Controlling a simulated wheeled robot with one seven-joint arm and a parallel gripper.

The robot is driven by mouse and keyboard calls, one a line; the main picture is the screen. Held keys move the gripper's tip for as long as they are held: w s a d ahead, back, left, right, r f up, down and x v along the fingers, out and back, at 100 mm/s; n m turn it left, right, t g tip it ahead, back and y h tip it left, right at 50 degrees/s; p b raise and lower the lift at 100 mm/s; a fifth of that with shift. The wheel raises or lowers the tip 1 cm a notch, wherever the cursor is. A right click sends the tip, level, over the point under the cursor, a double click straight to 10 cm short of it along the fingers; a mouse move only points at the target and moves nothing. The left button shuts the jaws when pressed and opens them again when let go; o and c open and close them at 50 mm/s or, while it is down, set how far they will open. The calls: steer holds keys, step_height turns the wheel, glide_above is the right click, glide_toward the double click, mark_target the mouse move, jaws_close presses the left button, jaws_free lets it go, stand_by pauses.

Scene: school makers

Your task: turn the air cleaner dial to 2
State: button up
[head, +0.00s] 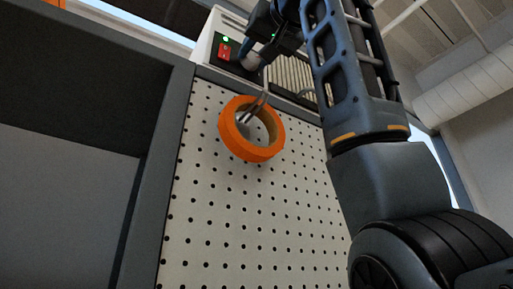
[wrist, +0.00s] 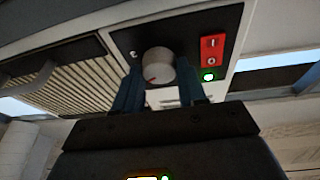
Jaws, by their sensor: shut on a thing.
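The air cleaner (head: 292,76) is a pale box with a ribbed grille and a black control panel, above the pegboard. Its dial (wrist: 159,64) is a round grey knob with a red pointer mark, seen at the panel's middle in the wrist view. My gripper (wrist: 160,88) is shut on the dial, with one blue finger on each side of it. In the head view my gripper (head: 256,58) is at the panel and hides most of the dial.
A red switch (wrist: 212,49) and a lit green lamp (wrist: 209,75) are beside the dial. An orange tape roll (head: 237,143) hangs on a hook of the white pegboard (head: 230,225) below. A dark cabinet frame (head: 160,140) stands at the left.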

steer(key=o, duration=1.1)
steer(key=shift+c, duration=0.2)
steer(key=b+v, duration=0.3)
steer(key=v, duration=0.4)
steer(key=shift+s+d, duration=0.25)
steer(key=shift+s, duration=0.1)
steer(key=shift+f, duration=0.1)
